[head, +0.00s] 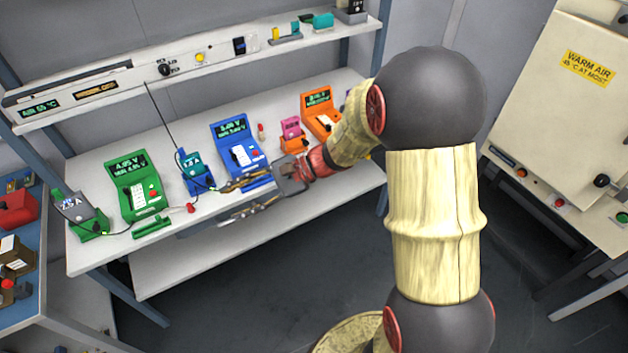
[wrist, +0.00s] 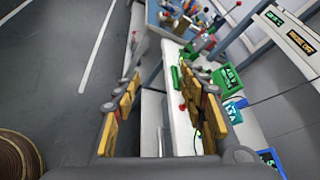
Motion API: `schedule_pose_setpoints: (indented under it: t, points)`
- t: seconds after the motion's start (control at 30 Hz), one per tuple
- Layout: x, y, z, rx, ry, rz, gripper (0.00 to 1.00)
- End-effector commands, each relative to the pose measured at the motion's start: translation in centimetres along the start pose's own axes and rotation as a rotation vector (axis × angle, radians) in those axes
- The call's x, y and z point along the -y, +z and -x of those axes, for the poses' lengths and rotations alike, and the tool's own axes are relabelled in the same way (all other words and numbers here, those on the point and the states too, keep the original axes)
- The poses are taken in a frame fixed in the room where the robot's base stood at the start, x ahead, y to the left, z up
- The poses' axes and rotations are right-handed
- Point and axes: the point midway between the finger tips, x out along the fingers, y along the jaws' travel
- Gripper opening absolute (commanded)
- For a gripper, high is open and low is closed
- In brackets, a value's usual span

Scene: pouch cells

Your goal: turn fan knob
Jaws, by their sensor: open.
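I see no readable fan label. A black knob (head: 166,69) with pale marks beside it sits on the long cream panel (head: 118,82) above the bench. Another black knob (head: 602,180) is on the warm air cabinet (head: 560,110) at the right. Which one is the fan knob I cannot tell. My gripper (head: 232,203) is open and empty at the bench's front edge, in front of the blue device, well apart from both knobs. In the wrist view my gripper (wrist: 165,88) shows spread fingers, with floor and bench edge between them.
The bench (head: 95,250) holds a green device (head: 132,185), a blue device (head: 240,150), an orange device (head: 320,112) and pouch cells in stands, with thin cables. A blue side table (head: 22,310) with small items stands at left. The floor in front is clear.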

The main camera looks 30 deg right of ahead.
Motion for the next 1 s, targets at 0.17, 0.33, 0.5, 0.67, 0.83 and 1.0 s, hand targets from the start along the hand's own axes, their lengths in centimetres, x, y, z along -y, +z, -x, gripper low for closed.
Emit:
schedule_pose_setpoints:
  t: [0.17,0.33,0.5,0.67,0.83,1.0]
  points:
    - [4.2,-8.3,1.3,0.091,-0.304,-0.275,0.42]
    - [5.7,-18.1,4.6,0.133,-0.623,-0.498,0.42]
    - [3.1,-28.4,9.1,0.126,-0.945,-0.680,0.42]
    - [-1.1,-35.1,12.7,0.089,-1.178,-0.785,0.42]
    - [-4.8,-38.9,15.0,0.051,-1.324,-0.837,0.42]
    - [-5.4,-40.2,15.4,0.038,-1.365,-0.848,0.42]
